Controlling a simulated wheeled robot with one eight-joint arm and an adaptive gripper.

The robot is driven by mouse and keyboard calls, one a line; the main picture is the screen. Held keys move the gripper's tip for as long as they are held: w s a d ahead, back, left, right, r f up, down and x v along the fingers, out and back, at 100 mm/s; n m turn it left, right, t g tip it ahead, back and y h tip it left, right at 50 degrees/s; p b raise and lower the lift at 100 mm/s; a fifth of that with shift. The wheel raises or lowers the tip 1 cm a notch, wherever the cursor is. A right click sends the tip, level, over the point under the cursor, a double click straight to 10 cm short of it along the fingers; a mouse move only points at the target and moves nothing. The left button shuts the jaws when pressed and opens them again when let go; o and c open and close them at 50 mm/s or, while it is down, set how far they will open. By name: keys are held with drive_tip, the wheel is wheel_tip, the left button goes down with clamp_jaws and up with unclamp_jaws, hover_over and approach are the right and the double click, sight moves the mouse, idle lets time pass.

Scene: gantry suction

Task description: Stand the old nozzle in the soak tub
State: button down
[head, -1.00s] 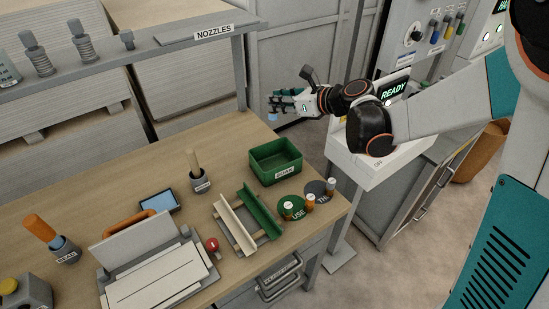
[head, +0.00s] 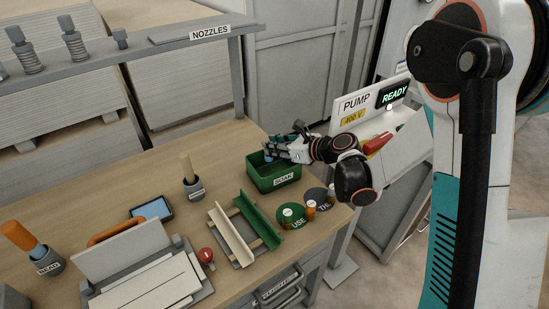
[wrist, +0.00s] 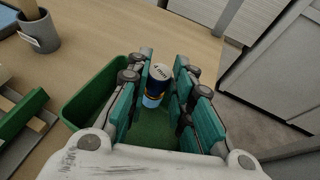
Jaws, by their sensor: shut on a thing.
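In the head view my gripper (head: 277,151) reaches in from the right, over the green soak tub (head: 281,182). The tub's green floor and left wall (wrist: 85,92) show around the nozzle in the wrist view. I cannot tell whether the nozzle's lower end touches the floor. The fingers hide most of the nozzle in the head view.
A green and cream rack (head: 240,233) and the round USE pad (head: 292,216) lie in front of the tub. A grey cup (head: 193,188) with a wooden handle stands left. The pump box (head: 366,105) is behind my wrist at the right.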

drive_tip(key=shift+f+b, duration=0.65)
drive_tip(key=shift+f, duration=1.35)
drive_tip(key=shift+f, duration=0.15)
drive_tip(key=c, duration=1.4)
unclamp_jaws()
